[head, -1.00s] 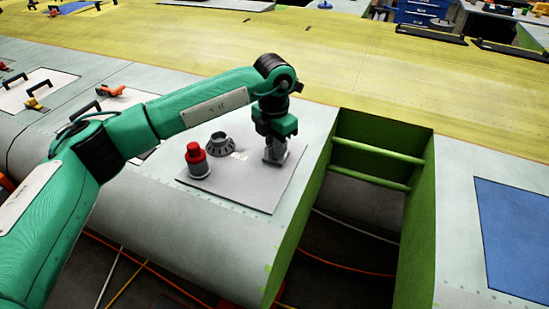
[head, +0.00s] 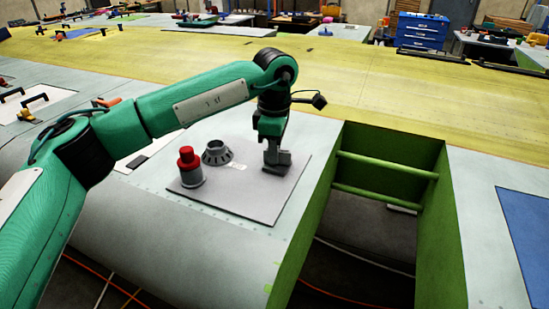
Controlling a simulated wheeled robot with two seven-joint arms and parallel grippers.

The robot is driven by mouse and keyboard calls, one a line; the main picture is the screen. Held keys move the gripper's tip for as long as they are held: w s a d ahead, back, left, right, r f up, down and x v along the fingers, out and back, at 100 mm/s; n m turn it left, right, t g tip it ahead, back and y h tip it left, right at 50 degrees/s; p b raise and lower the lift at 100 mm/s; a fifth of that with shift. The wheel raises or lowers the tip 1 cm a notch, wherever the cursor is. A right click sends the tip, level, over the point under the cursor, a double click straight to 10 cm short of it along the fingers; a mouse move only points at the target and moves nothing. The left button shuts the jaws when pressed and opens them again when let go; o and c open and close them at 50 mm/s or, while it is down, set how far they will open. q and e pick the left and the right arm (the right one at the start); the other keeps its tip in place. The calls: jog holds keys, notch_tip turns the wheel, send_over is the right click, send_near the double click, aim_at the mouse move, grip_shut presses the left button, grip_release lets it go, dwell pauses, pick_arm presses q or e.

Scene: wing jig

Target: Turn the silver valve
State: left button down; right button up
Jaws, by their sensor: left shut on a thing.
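A grey square panel (head: 234,200) lies on the pale wing surface beside the green-framed opening. On its right back part, my left gripper (head: 276,163) points down and is shut on the silver valve (head: 279,166). The fingers hide much of the valve, so its exact angle cannot be told. A grey notched round knob (head: 217,154) and a red-topped cylinder (head: 190,167) stand on the panel to the left, apart from the gripper. My right gripper is not in view.
The green-framed opening (head: 385,180) with two cross bars lies right of the panel. A blue patch (head: 527,225) is at the far right. Panels with black handles (head: 35,99) lie left behind my arm. The yellow surface behind is mostly clear.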

pick_arm(q)
jog(key=shift+w+r+m+b, duration=0.1)
jog(key=shift+m+b, duration=0.25)
jog(key=shift+m, duration=0.75)
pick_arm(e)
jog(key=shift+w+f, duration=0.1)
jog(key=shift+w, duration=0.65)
pick_arm(q)
jog(key=c, duration=1.4)
grip_release()
jog(key=shift+c, duration=0.2)
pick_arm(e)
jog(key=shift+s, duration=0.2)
